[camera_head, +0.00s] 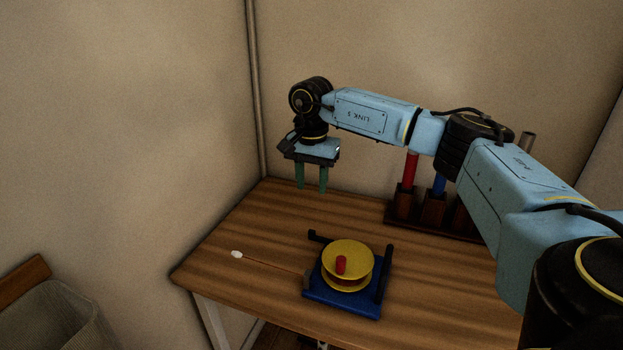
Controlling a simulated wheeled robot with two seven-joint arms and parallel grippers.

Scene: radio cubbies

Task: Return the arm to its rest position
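My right arm (375,115) comes in from the right and reaches over the table. My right gripper (312,188) points down with its two green fingers apart and nothing between them. It hangs above the back left part of the table, clear of the surface. My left arm and gripper are not in view.
A yellow spool with a red knob (347,257) sits on a blue base (341,299) on the wooden table (430,285). A thin cord runs left to a white tab (237,254). A dark rack (402,204) with red and blue handheld items stands behind, partly hidden by my arm. A bin (62,318) stands lower left.

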